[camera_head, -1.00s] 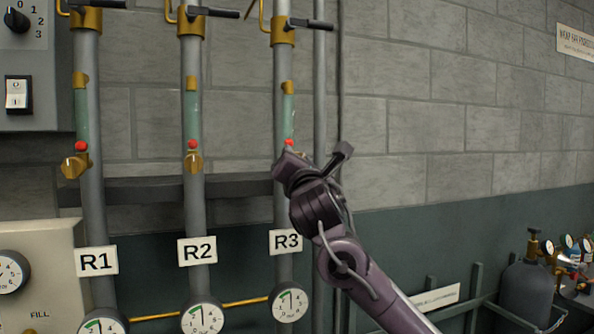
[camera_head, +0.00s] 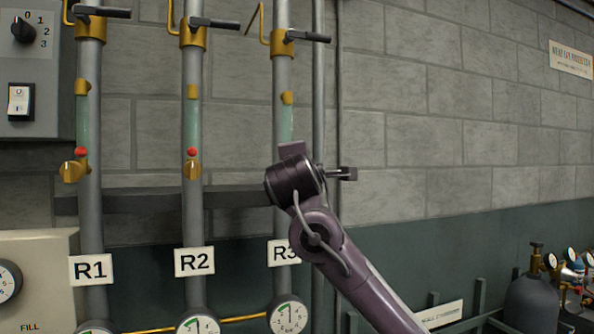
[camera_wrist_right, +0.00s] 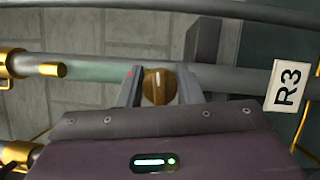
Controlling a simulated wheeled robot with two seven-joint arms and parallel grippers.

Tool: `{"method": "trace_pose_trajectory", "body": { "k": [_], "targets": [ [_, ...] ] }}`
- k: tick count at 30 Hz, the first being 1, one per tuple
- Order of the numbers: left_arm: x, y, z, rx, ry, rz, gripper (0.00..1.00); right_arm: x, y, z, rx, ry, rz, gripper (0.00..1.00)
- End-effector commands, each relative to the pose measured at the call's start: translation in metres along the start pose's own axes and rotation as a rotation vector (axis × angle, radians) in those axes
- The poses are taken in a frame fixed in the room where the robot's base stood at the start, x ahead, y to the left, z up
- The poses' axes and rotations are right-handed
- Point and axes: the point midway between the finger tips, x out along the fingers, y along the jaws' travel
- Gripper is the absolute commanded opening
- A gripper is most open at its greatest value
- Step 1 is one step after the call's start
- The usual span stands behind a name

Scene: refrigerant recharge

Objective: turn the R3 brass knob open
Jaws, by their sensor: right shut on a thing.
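The R3 brass knob (camera_wrist_right: 157,87) is on the grey R3 pipe, between the two fingers of my right gripper (camera_wrist_right: 158,92) in the right wrist view. The gripper is shut on it. Its ridge seems to lie across the pipe, parallel to the fingers. In the head view my right gripper (camera_head: 292,152) is in front of the R3 pipe (camera_head: 283,80) and hides the knob. The R3 label (camera_head: 283,252) is partly covered by my arm; it also shows in the right wrist view (camera_wrist_right: 289,86). My left gripper is out of view.
The R1 knob (camera_head: 74,171) and R2 knob (camera_head: 192,170) sit on pipes to the left, each below a red dot. A dark horizontal rail (camera_head: 145,200) runs behind the pipes. A thin grey pipe (camera_head: 318,80) stands right of R3. Gas bottles (camera_head: 531,300) stand at lower right.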

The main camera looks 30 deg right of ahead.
Motion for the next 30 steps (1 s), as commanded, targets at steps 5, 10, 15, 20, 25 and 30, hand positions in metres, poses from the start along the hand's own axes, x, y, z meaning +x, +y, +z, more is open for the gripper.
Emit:
{"method": "trace_pose_trajectory", "body": {
  "k": [5,10,15,20,25,30],
  "targets": [
    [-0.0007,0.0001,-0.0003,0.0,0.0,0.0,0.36,0.0,-0.0004,-0.0006,0.087,0.001,-0.037,0.1],
    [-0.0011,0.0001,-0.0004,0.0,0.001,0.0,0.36,0.0003,-0.0013,-0.0003,0.136,0.0,-0.059,0.1],
    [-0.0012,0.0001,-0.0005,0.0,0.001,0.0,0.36,0.0003,-0.0016,-0.0006,0.157,0.0,-0.068,0.1],
    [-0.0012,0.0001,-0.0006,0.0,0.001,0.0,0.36,0.0002,-0.0017,-0.0006,0.163,0.0,-0.07,0.1],
    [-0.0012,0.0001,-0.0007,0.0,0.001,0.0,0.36,0.0002,-0.0018,-0.0005,0.163,0.0,-0.07,0.1],
    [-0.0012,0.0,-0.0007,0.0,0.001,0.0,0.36,0.0002,-0.0017,-0.0005,0.162,0.0,-0.07,0.44]
  ]
}}
